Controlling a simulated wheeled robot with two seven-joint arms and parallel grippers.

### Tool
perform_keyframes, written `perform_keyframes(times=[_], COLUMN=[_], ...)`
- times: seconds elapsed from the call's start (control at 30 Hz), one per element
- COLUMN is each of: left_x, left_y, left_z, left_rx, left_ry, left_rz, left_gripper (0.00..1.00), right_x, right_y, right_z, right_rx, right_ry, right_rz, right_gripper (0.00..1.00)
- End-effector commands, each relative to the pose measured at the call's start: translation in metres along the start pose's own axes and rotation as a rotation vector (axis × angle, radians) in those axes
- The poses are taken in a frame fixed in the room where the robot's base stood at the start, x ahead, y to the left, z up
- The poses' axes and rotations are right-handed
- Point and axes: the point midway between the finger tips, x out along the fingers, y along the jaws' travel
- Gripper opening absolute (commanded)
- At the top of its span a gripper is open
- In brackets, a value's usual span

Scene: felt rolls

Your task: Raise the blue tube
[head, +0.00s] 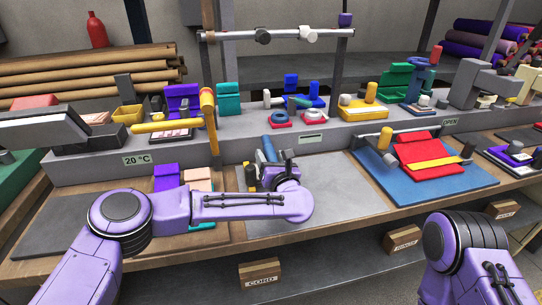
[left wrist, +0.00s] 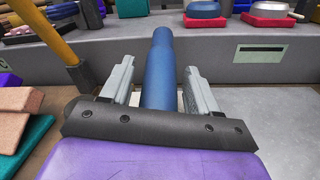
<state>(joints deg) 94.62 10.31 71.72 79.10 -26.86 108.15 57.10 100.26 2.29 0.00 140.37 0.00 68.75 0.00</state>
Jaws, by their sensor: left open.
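The blue tube (head: 267,147) shows in the head view just behind my left gripper (head: 268,172), in front of the grey raised ledge. In the left wrist view the tube (left wrist: 157,62) stands out between the two grey fingers of my left gripper (left wrist: 158,80). The fingers are open, one on each side of the tube, with a gap to it at both sides. The lower end of the tube is hidden behind the gripper's dark front edge. My right arm shows at the lower right of the head view, but its gripper is out of view.
A blue mat (head: 440,190) with a red piece lies to the right. The grey ledge (head: 335,140) carries several coloured blocks and rings. The grey mat (head: 345,195) is bare right of my gripper.

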Motion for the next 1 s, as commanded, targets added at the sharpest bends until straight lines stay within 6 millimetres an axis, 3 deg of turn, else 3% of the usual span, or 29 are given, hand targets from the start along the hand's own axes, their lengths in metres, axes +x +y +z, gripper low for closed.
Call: perform_keyframes(times=[0.23, 0.4, 0.67, 1.0], left_x=[0.001, 0.001, 0.0, -0.003], left_y=[0.0, 0.0, 0.001, 0.007], left_z=[0.0, 0.0, 0.003, 0.024], left_rx=[0.0, 0.0, 0.0, 0.011], left_ry=[0.0, 0.0, 0.016, 0.19], left_rz=[0.0, 0.0, -0.004, -0.048], left_gripper=[0.57, 0.02, 0.0, 0.0], right_x=[0.0, 0.0, -0.003, -0.026], right_y=[0.0, 0.0, 0.0, 0.002], right_z=[0.0, 0.0, -0.001, -0.011], right_rx=[0.0, 0.0, 0.0, 0.0], right_ry=[0.0, 0.0, 0.0, 0.0], right_rz=[0.0, 0.0, 0.0, 0.0], right_gripper=[1.0, 1.0, 1.0, 1.0])
